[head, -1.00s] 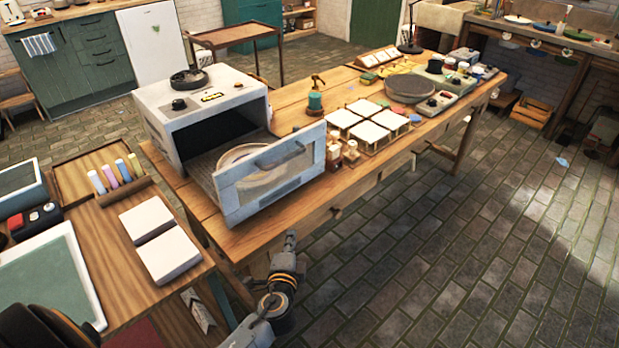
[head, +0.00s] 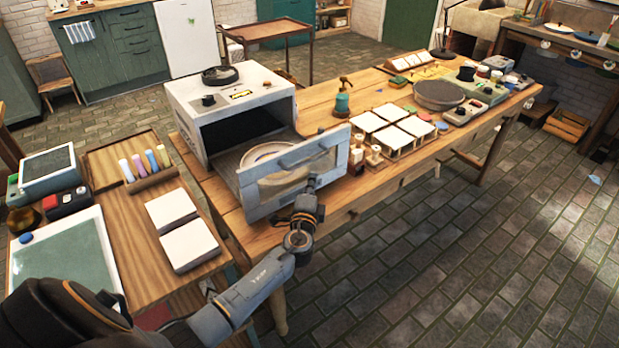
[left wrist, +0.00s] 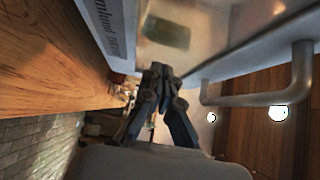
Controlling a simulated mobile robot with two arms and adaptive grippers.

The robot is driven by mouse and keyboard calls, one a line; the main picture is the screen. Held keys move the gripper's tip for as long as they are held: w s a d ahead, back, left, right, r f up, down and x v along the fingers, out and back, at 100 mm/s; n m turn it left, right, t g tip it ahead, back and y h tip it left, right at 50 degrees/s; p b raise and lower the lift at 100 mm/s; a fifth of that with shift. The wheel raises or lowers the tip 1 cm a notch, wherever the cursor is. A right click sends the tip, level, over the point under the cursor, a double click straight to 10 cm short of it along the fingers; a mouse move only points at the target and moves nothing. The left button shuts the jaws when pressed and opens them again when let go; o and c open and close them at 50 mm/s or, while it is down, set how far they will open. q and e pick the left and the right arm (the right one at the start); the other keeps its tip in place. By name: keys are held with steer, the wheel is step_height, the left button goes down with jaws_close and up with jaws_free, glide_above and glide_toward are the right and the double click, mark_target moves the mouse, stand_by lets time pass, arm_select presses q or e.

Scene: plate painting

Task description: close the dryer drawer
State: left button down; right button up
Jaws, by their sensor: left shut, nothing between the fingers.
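The dryer (head: 190,115) is a white-grey box on the wooden table, with a dark opening. Its drawer (head: 338,146) stands pulled out toward the front right, with a window, a handle (head: 315,151) and a round plate (head: 262,153) inside. My left gripper (head: 311,182) is shut and empty, in front of the drawer's outer face near its lower edge. In the left wrist view the shut fingertips (left wrist: 160,70) point at the drawer front (left wrist: 215,25), with the handle (left wrist: 303,75) to the right, not grasped. Whether the fingertips touch the front is unclear. My right gripper is not in view.
Small bottles (head: 373,157) stand close to the drawer's right end, beside several white tiles (head: 367,121). A side table (head: 140,240) with white blocks (head: 187,246) stands at the left.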

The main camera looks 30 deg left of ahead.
arm_select(q)
steer(key=shift+w+a, duration=0.2)
steer(key=shift+a, duration=0.35)
steer(key=w+a+b, duration=0.1)
steer(key=a+b, duration=0.1)
steer(key=a, duration=0.2)
steer(key=w+a+b, duration=0.2)
steer(key=a, duration=0.2)
steer(key=w+a+b, duration=0.2)
steer(key=a, duration=0.2)
steer(key=shift+w+a+f, duration=0.1)
steer(key=shift+a, duration=0.3)
